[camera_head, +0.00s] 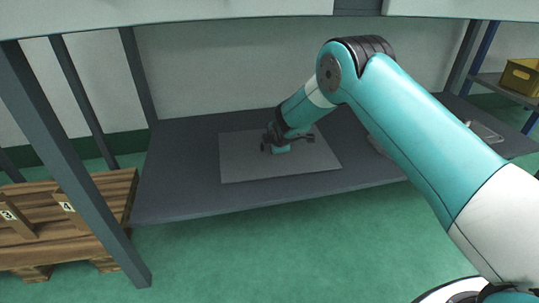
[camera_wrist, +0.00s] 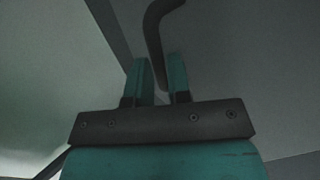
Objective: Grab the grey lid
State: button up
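A flat grey rectangular panel (camera_head: 240,168) lies on the dark tabletop; it looks like the grey lid. Dark curved bits, apparently its handle (camera_head: 309,138), show on both sides of my gripper (camera_head: 281,149) at the panel's middle. In the wrist view my gripper (camera_wrist: 160,82) has two teal fingers with a narrow gap. A dark bent bar (camera_wrist: 155,38), apparently the same handle, runs down into this gap. It appears near the right finger, with a sliver of space at the left one. Contact is hard to judge. My wrist hides part of the panel's middle in the head view.
The dark table (camera_head: 180,195) has bare room left of the panel. A wooden pallet stack (camera_head: 75,225) stands at the left, behind a grey post (camera_head: 70,165). A yellow bin (camera_head: 521,77) sits on a shelf at the far right. A pale metallic item (camera_head: 485,131) lies at right.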

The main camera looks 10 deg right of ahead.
jog(key=shift+w+d+f+b, duration=0.3)
jog(key=shift+w+f, duration=0.1)
jog(key=shift+f, duration=0.3)
jog(key=shift+w+d+r, duration=0.15)
jog(key=shift+d, duration=0.2)
jog(key=shift+a, duration=0.4)
grip_shut()
